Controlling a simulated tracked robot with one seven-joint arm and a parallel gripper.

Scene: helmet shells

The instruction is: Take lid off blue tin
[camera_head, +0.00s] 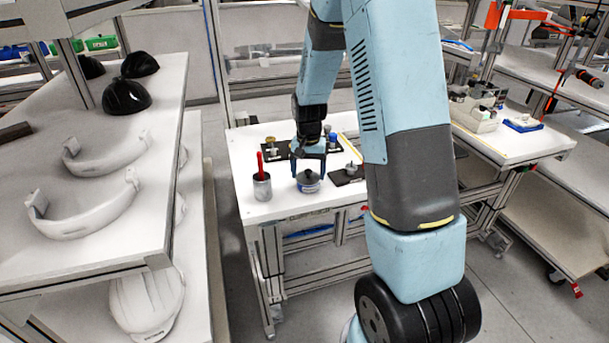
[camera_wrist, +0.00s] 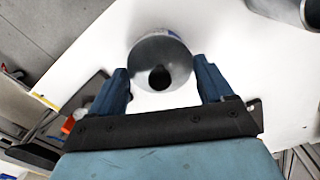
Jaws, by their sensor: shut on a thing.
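The blue tin (camera_head: 308,187) stands upright on the white table, towards its front edge. Its round grey lid (camera_wrist: 158,50) with a black knob (camera_wrist: 160,78) is over the tin and appears to sit on it. My gripper (camera_head: 308,171) reaches down from above, one blue finger on each side of the lid. Most of the tin's side is hidden under the lid in the wrist view.
A grey cup (camera_head: 262,187) with a red-handled tool stands close left of the tin. A dark mat (camera_head: 347,177) with a small grey part lies close right. Another dark mat with small parts lies behind. The table's front edge is near.

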